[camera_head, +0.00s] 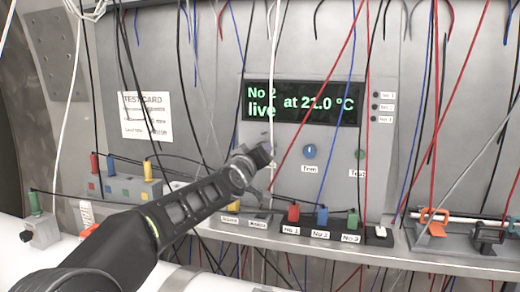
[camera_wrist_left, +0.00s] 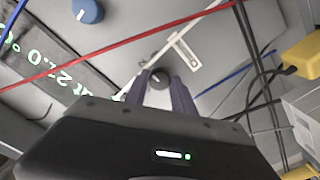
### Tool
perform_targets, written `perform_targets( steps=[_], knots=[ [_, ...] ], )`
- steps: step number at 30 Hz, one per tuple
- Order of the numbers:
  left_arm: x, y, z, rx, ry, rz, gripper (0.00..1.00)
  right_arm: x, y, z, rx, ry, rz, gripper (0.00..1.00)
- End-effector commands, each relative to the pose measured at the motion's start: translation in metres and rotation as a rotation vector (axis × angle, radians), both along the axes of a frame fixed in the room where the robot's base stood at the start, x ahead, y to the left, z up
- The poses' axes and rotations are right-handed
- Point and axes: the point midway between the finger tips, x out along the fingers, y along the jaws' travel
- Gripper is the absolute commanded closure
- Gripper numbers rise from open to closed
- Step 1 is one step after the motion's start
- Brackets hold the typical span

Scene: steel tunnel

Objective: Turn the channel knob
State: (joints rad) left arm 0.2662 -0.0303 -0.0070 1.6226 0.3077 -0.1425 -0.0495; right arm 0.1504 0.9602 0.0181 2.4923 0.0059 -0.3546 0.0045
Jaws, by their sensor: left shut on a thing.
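The channel knob (camera_wrist_left: 158,75) is a small dark round knob on the grey panel, with a light mark on it. In the left wrist view it sits between the two fingers of my left gripper (camera_wrist_left: 162,82), which is shut on it. In the head view my left gripper (camera_head: 262,156) reaches the panel just below the display and hides the knob. The display (camera_head: 303,102) reads "No 2 live at 21.0 °C" in green. My right gripper is not in view.
Red, blue and green plugs (camera_head: 322,215) stand on the ledge below. Many thin cables hang across the panel, with a red cable (camera_wrist_left: 100,55) passing close to my gripper.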

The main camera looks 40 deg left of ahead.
Motion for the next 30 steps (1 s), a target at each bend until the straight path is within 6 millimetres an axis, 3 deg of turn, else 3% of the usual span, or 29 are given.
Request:
perform_targets(
  steps=[15,30],
  knots=[
    [0.000,0.001,-0.002,0.403,0.147,-0.002,1.00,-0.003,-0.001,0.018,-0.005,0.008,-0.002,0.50],
    [0.000,0.001,-0.004,0.511,0.186,-0.003,1.00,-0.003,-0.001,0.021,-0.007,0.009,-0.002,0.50]
  ],
)
